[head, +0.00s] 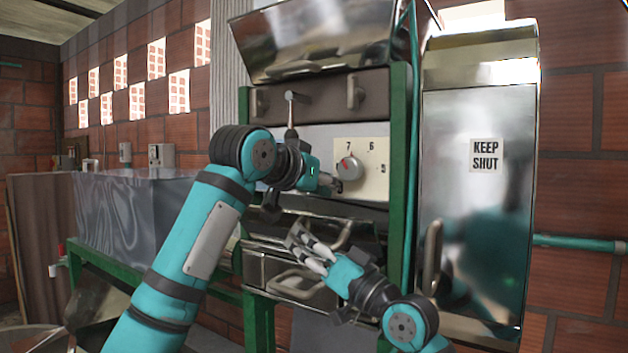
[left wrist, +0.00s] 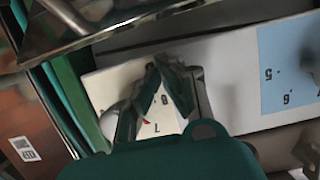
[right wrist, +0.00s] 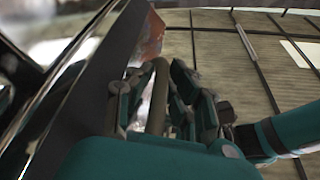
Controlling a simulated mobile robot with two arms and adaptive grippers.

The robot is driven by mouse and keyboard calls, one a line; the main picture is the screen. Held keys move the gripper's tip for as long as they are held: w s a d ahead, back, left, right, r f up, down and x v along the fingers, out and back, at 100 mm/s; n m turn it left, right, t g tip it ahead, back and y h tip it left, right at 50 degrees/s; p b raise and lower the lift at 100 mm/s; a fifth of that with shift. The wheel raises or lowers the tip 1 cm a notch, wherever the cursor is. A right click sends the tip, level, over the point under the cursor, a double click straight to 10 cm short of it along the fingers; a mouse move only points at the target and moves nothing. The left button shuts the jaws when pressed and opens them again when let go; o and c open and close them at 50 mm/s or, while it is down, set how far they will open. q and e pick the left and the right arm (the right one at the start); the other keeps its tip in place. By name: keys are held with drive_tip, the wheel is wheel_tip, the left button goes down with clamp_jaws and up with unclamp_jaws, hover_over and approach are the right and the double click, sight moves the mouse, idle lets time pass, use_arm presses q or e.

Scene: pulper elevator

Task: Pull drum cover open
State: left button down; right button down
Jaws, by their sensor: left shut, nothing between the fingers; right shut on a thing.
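My right gripper (head: 306,243) reaches in from the lower right, in front of a shiny curved metal cover (head: 372,238) below the dial panel. In the right wrist view its fingers (right wrist: 165,95) are shut on a grey curved bar handle (right wrist: 158,100), beside a dark reflective panel (right wrist: 75,95). I take this cover as the drum cover; no label shows on it. My left gripper (head: 334,184) is shut and empty in front of the white dial panel (head: 376,178), close to the red and grey dial (head: 350,168). Its closed fingertips (left wrist: 163,72) show over the panel numbers.
A tall metal door marked KEEP SHUT (head: 487,155) stands on the right. A lever (head: 290,108) and a drawer-like panel with handles (head: 325,96) sit above the dial. A lower handle (head: 297,284) is beneath my right gripper. Green posts (head: 400,120) frame the machine.

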sight(316, 215)
use_arm(q)
drive_tip(key=shift+s+a+f, duration=0.5)
drive_tip(key=shift+s+f, duration=0.1)
drive_tip(key=shift+s, duration=0.1)
drive_tip(key=shift+s+a+f, duration=0.45)
drive_tip(key=shift+s+f, duration=0.1)
drive_tip(key=shift+s, duration=0.1)
drive_tip(key=shift+a+f, duration=0.1)
drive_tip(key=shift+s+a+f, duration=0.15)
drive_tip(key=shift+s+f, duration=0.25)
drive_tip(key=shift+s, duration=0.15)
use_arm(e)
drive_tip(key=shift+d+r, duration=0.1)
drive_tip(key=shift+d, duration=0.05)
drive_tip(key=shift+s+r, duration=0.1)
drive_tip(key=shift+r, duration=0.05)
use_arm(q)
drive_tip(key=shift+f, duration=0.1)
use_arm(e)
drive_tip(key=c, duration=1.7)
unclamp_jaws()
drive_tip(key=shift+d, duration=0.1)
use_arm(q)
drive_tip(key=shift+a, duration=0.2)
use_arm(e)
drive_tip(key=o, duration=0.4)
drive_tip(key=shift+a, duration=0.2)
